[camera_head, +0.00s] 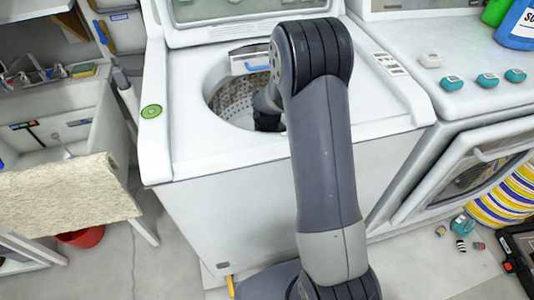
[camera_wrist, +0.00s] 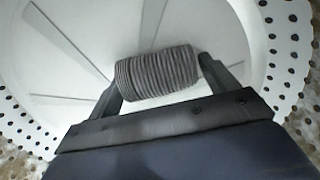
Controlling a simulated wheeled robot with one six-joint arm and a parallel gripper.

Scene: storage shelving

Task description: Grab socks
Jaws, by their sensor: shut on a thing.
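The rolled grey ribbed socks (camera_wrist: 158,73) lie between my gripper's two dark fingers (camera_wrist: 158,84) in the wrist view. My gripper is shut on them, one finger at each end of the roll. They are inside the drum of the open white top-loading washing machine (camera_head: 225,200), above its pale bottom plate (camera_wrist: 70,60). I cannot tell whether the socks touch the plate. In the head view my arm reaches down into the drum and the socks are hidden.
The perforated drum wall (camera_wrist: 293,50) surrounds my gripper closely. A green round item (camera_head: 151,111) lies on the washer's left rim. On the right stands a second white machine (camera_head: 450,75) with several small teal-capped items on top. A sink (camera_head: 65,120) stands at left.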

